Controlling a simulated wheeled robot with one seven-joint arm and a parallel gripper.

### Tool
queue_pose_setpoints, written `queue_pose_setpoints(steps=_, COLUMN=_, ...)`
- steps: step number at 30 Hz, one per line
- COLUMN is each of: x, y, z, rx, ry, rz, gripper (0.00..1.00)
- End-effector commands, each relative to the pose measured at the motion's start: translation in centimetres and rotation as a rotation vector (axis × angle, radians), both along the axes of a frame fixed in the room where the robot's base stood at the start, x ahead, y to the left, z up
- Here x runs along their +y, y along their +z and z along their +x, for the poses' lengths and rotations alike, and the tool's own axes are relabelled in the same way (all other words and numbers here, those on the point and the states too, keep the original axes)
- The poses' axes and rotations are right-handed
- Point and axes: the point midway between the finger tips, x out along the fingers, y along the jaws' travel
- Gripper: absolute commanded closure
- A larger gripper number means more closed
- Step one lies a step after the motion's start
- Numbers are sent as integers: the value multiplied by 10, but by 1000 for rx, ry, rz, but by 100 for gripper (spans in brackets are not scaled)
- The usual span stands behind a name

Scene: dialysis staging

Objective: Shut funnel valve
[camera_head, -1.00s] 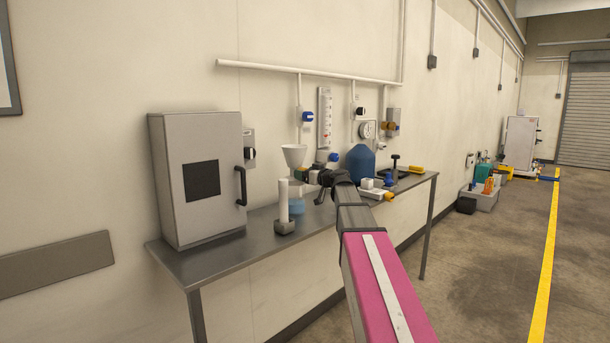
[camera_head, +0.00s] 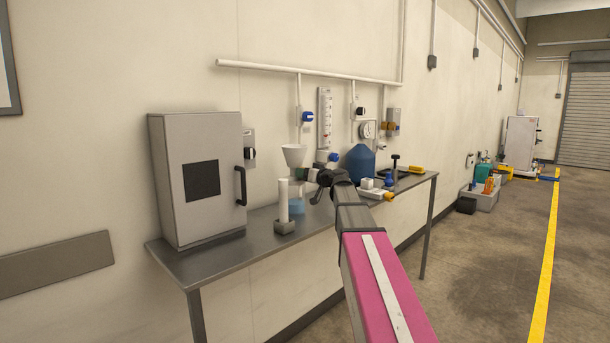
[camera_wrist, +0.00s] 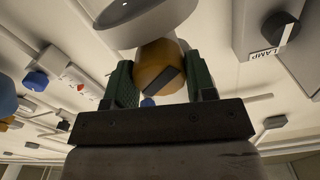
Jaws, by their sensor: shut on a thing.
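The white funnel (camera_head: 294,153) stands above the bench, close to the wall. In the wrist view its pale rim (camera_wrist: 130,14) lies just beyond my fingers. The funnel valve shows there as a rounded orange body (camera_wrist: 152,60) with a dark bar-like part across it. My gripper (camera_wrist: 161,78) has its green fingers on both sides of the valve and is shut on it. In the head view my gripper (camera_head: 306,174) is small, just below the funnel, and hides most of the valve. The exact angle of the valve handle is hard to tell.
A grey cabinet (camera_head: 198,228) stands on the left of the metal bench (camera_head: 205,262). A white cylinder (camera_head: 283,203) stands in front of my gripper. A blue jug (camera_head: 361,162) and small fittings are to the right. Pipes (camera_head: 275,71) run along the wall.

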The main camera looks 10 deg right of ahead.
Motion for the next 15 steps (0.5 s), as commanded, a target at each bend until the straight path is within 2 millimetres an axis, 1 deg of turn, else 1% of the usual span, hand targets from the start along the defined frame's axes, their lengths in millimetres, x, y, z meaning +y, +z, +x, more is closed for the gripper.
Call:
queue_pose_setpoints(steps=4, x=0, y=0, z=0, rx=34, ry=1, rz=47, gripper=73)
queue_pose_setpoints(steps=13, x=0, y=0, z=0, rx=38, ry=1, rz=53, gripper=73)
queue_pose_setpoints(steps=14, x=0, y=0, z=0, rx=37, ry=1, rz=52, gripper=40)
queue_pose_setpoints(steps=15, x=0, y=0, z=0, rx=37, ry=1, rz=52, gripper=27)
